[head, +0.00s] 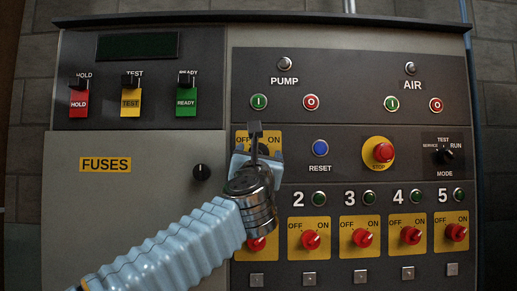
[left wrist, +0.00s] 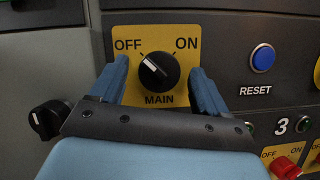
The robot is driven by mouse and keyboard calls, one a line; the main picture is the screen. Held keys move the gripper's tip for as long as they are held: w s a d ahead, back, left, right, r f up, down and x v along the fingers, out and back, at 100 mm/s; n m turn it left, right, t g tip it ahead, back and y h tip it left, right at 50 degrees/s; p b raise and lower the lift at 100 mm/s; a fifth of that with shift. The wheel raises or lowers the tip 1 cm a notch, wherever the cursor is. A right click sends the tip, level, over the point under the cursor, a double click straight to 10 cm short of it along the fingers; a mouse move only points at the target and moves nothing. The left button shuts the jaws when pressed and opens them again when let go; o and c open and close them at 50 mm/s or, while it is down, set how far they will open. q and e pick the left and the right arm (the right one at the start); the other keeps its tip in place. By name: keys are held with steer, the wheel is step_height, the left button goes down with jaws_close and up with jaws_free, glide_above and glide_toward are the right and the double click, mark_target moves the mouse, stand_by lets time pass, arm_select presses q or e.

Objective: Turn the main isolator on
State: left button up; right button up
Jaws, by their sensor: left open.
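The main isolator is a black rotary knob (left wrist: 158,73) on a yellow plate (left wrist: 128,58) marked OFF, ON and MAIN. Its white line points up and left, toward OFF. In the left wrist view my left gripper (left wrist: 159,67) is open, with one blue finger on each side of the knob. Gaps show between the fingers and the knob, so it is not clamped. In the head view my left gripper (head: 256,157) is in front of the yellow plate (head: 272,136) and hides the knob. My right gripper is not in view.
A blue RESET button (head: 320,148) and a red stop button (head: 384,152) are right of the plate. Red rotary switches (head: 311,239) sit in a row below. A black knob (head: 202,172) on the FUSES door (head: 130,220) is to the left.

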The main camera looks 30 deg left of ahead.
arm_select(q)
steer(key=shift+w, duration=0.1)
steer(key=shift+c, duration=0.4)
steer(key=c, duration=1)
steer(key=shift+o, duration=0.2)
steer(key=shift+a+m, duration=0.1)
steer(key=shift+m, duration=0.4)
steer(key=shift+a+r+m+g+h, duration=0.1)
steer(key=shift+m+g+h, duration=0.8)
steer(key=shift+m, duration=2.45)
steer(key=shift+r+m+g+h, duration=0.15)
steer(key=shift+m+h, duration=1.5)
steer(key=shift+m, duration=1.65)
steer(key=shift+a+r+m+g+h, duration=0.1)
steer(key=shift+m+g+h, duration=0.35)
steer(key=shift+m+h, duration=1.85)
steer(key=shift+m+y, duration=1.25)
